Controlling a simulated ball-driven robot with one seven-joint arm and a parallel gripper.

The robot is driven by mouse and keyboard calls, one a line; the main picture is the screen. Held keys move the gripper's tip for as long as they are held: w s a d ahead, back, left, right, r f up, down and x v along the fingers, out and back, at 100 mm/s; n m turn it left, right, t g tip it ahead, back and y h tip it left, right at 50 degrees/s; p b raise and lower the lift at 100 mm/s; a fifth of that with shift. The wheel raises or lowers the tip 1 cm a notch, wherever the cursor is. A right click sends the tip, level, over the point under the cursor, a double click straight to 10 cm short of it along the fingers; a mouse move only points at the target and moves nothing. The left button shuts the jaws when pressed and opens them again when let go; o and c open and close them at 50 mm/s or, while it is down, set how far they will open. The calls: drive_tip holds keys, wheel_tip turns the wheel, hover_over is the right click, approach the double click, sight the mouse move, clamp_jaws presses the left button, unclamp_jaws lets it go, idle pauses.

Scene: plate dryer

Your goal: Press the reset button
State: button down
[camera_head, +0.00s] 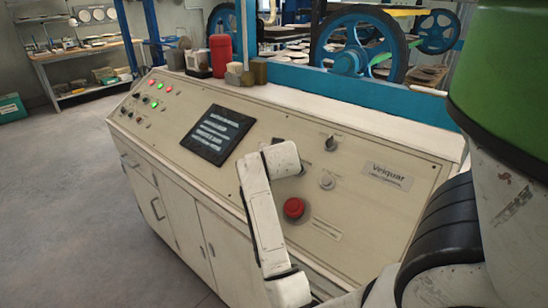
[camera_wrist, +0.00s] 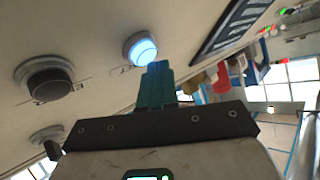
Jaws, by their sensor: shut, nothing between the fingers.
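In the wrist view my gripper (camera_wrist: 157,68) has its teal fingers shut and empty. The fingertips point at the panel, right beside the lower edge of a round button glowing blue-white (camera_wrist: 141,49). I cannot tell whether they touch it. A small label beside this button is partly covered by the fingers, so I cannot read it fully. A dark round button (camera_wrist: 46,78) with its own label is to the left. In the head view my white arm hangs over the console panel (camera_head: 225,195); the fingers and the lit button are hidden behind it.
The panel also has a red mushroom button (camera_head: 293,207), a grey button (camera_head: 327,182), a black knob (camera_head: 331,142) and a dark screen (camera_head: 216,135). Several small lights are at its far left. A red canister (camera_head: 220,56) stands on the console top. Floor at left is clear.

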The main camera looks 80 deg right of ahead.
drive_tip(key=shift+s+d+f, duration=0.1)
drive_tip(key=shift+d+f, duration=0.1)
drive_tip(key=shift+f, duration=0.2)
idle(0.8)
drive_tip(key=shift+r, duration=0.1)
drive_tip(key=shift+w+a+r+p, duration=0.25)
drive_tip(key=shift+a+r+p, duration=0.2)
drive_tip(key=shift+r, duration=0.2)
drive_tip(key=r+p, duration=0.1)
drive_tip(key=a+r+p, duration=0.1)
drive_tip(key=r, duration=0.1)
drive_tip(key=w+a+r+p, duration=0.1)
drive_tip(key=shift+w+r, duration=0.1)
drive_tip(key=shift+r, duration=0.05)
idle(0.3)
idle(0.9)
